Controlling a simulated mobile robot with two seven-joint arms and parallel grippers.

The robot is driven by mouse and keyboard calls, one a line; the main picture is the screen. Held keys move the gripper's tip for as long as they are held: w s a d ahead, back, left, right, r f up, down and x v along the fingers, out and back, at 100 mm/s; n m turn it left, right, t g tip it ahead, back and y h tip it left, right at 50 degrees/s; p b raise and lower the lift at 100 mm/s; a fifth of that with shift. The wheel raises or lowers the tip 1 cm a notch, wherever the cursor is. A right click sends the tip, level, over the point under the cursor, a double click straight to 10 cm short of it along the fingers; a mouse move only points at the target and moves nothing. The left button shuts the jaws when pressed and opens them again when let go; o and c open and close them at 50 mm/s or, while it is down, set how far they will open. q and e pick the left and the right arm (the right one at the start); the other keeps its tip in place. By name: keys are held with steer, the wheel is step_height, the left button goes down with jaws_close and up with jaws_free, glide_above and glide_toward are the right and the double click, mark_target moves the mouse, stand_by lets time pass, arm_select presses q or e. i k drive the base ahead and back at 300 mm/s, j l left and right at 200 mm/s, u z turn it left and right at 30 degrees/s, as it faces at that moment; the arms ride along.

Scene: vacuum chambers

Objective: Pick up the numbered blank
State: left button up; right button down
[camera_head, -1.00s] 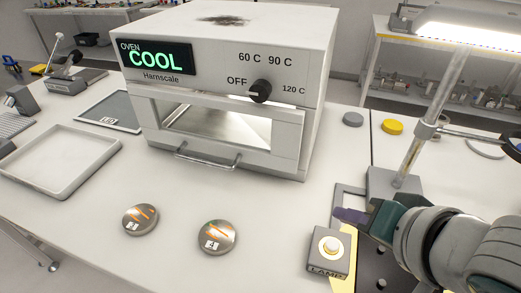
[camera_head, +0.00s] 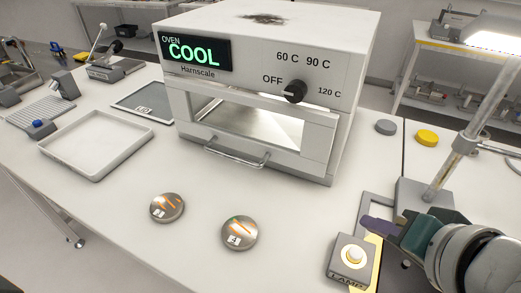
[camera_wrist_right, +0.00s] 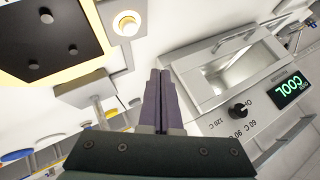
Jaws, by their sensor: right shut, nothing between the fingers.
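Two round metal blanks with orange streaks and small white number labels lie flat on the white table in front of the oven. The left blank (camera_head: 167,207) and the right blank (camera_head: 239,232) are a short way apart. The label digits are too small to read surely. My right gripper (camera_head: 368,224) is to the right of both blanks, above the table by the lamp switch. In the right wrist view its two purple fingers (camera_wrist_right: 163,78) are together with nothing between them. My left gripper is not in view.
The oven (camera_head: 255,150) reads COOL, with its front opening showing. A lamp switch box (camera_head: 351,262) and lamp stand (camera_head: 425,195) are near my right gripper. An empty white tray (camera_head: 60,160) is at the left. The table between the blanks and the switch is clear.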

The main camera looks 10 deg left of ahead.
mark_target(239, 233)
steer(key=i+j+z, duration=0.2)
steer(key=j+z, duration=0.2)
steer(key=j, duration=0.25)
steer(key=i+j+z, duration=0.1)
steer(key=j+z, duration=0.3)
steer(key=j, duration=0.25)
steer(key=j+z, duration=0.4)
steer(key=j, duration=0.25)
